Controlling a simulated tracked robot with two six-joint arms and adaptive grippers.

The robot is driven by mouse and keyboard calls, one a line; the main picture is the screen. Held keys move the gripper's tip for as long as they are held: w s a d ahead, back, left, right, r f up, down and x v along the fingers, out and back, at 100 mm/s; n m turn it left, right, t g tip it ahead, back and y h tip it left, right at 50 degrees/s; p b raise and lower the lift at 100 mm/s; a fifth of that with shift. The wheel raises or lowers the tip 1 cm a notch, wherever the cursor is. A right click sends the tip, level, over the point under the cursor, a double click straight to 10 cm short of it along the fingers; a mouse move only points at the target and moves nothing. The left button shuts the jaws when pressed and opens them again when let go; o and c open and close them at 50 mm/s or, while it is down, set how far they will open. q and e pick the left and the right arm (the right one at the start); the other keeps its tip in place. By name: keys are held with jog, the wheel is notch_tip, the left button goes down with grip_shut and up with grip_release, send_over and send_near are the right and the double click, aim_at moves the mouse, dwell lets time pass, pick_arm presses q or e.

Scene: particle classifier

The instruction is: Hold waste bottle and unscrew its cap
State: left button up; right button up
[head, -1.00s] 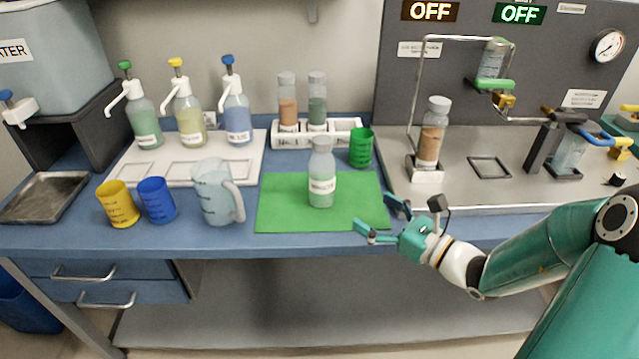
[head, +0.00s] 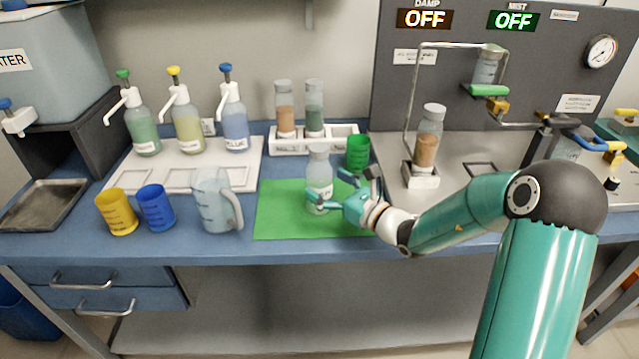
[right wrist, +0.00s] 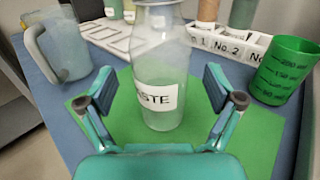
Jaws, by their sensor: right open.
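The waste bottle (head: 319,172) is clear with pale green liquid and a white label. It stands upright on the green mat (head: 275,215), and its cap (head: 318,150) is on top. My right gripper (head: 331,187) is open at the bottle's right side. In the right wrist view the open fingers (right wrist: 157,92) stand on either side of the bottle (right wrist: 160,60), with gaps between pads and glass. My left gripper is not in view.
A green cup (head: 357,152) stands behind the gripper, near the bottle rack (head: 350,130). A clear pitcher (head: 212,205) and blue cup (head: 156,207) stand left of the mat. The mat's front part is clear.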

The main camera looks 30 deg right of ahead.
jog(key=shift+w+a, duration=0.2)
jog(key=shift+w, duration=1.1)
jog(key=c, duration=1.4)
notch_tip(320, 180, up, 20)
jog(key=p, duration=0.3)
jog(key=o, duration=0.5)
grip_shut()
